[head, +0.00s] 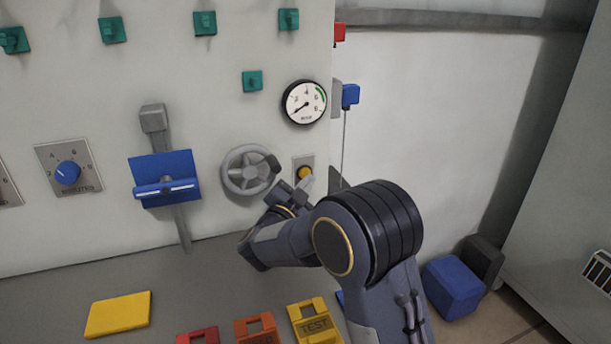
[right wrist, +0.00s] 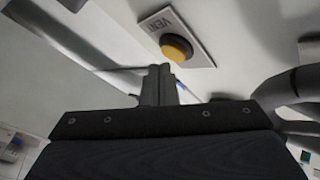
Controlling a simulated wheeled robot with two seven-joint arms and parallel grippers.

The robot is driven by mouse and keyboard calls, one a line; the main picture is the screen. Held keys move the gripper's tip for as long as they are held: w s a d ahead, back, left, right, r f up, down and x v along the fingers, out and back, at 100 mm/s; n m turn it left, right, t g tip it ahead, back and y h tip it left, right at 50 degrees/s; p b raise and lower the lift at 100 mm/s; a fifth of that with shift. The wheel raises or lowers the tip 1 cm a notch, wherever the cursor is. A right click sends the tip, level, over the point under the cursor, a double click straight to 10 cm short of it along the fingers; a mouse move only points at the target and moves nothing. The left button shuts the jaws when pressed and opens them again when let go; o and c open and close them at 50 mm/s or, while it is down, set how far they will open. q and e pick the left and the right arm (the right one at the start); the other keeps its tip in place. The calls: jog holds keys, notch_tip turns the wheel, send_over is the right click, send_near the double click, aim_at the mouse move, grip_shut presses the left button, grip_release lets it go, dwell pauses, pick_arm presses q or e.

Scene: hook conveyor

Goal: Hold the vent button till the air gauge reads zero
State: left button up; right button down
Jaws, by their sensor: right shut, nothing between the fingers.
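The vent button (head: 306,172) is a round yellow button on a small plate on the panel, right of the grey handwheel. In the right wrist view the button (right wrist: 177,48) sits on a plate marked VENT. My right gripper (head: 304,184) is shut and empty, its tips just below the button. In the right wrist view the shut fingers (right wrist: 160,72) point up close to the button's lower edge; I cannot tell whether they touch it. The round white air gauge (head: 304,102) is above the button. Its needle points to the lower left, near the low end; the exact reading is too small to tell.
The grey handwheel (head: 250,170) is close left of my right gripper. A blue lever handle (head: 165,178) and a blue knob (head: 68,173) are farther left. Yellow, orange and red tags lie on the ledge below, including a TEST tag (head: 315,324).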

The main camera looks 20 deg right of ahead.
jog(key=shift+s, duration=0.15)
jog(key=shift+s+a+b, duration=0.1)
jog(key=shift+s+b, duration=0.3)
jog(key=shift+s, duration=2.1)
